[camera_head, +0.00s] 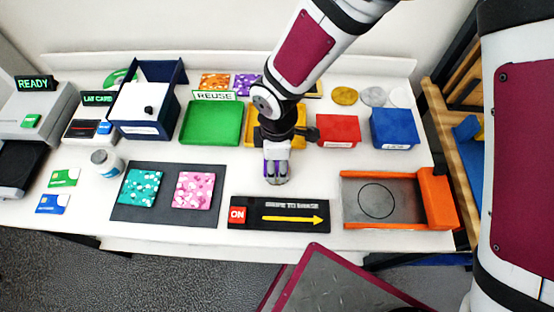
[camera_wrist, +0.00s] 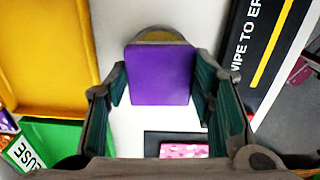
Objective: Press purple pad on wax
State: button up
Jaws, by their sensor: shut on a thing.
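In the wrist view the pad's flat purple face shows between the fingers (camera_wrist: 160,95). A rounded grey and tan edge (camera_wrist: 160,34) shows just beyond the pad; I cannot tell whether it belongs to the pad. No wax is clearly marked. Round discs in yellow (camera_head: 345,96), grey (camera_head: 373,96) and white (camera_head: 401,97) lie at the back right; I cannot tell which, if any, is wax.
A dark mat (camera_head: 167,214) holds teal and pink speckled tiles. The black arrow board (camera_head: 280,222) is right of it, then an orange-edged grey tray (camera_head: 410,196) with a circle. Green (camera_head: 210,126), yellow, red (camera_head: 338,128) and blue (camera_head: 393,126) bins stand behind.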

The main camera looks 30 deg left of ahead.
aim_at(277, 163)
jog(key=shift+f+b, duration=0.4)
jog(key=shift+f, duration=0.2)
dwell(1.6)
jog(key=shift+r, duration=0.1)
jog(key=shift+r+p, duration=1.6)
jog(key=shift+r, duration=1.9)
